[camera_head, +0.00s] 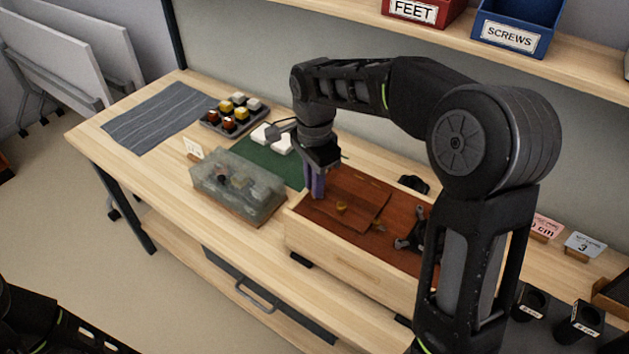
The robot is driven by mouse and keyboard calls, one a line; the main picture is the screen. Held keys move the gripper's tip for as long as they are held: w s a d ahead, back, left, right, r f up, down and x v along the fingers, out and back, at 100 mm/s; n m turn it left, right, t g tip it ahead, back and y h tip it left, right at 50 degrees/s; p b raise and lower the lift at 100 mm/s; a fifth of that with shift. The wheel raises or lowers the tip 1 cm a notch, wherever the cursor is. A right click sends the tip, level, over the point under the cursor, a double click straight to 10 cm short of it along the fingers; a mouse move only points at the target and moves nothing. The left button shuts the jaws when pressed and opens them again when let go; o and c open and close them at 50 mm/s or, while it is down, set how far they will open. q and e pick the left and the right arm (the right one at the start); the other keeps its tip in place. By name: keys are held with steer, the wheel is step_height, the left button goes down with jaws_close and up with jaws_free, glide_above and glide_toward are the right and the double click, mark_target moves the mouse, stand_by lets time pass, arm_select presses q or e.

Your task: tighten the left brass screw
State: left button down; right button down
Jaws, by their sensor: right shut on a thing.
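A pale wooden speaker box (340,258) lies on the bench with a red-brown panel (352,196) on top. A small brass-coloured piece (341,208) shows on the panel, and another brass-coloured bit (378,227) lies to its right; I cannot tell which is a screw. My right gripper (317,192) points down at the panel's left part, left of both brass pieces. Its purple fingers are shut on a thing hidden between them. Only dark parts of my left arm show at the bottom left; its gripper is out of view.
A clear-lidded case (238,187) stands left of the box. Behind are a green mat (270,165), a tray of coloured blocks (212,122) and a grey striped cloth (152,118). A dark three-armed part (410,243) lies on the panel's right. Labelled bins sit on the shelf above.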

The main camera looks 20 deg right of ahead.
steer(key=shift+r, duration=0.1)
stand_by(0.3)
steer(key=c, duration=1.4)
jaws_free()
step_height(320, 180, up, 8)
steer(key=shift+f+b, duration=0.15)
steer(key=shift+b, duration=0.2)
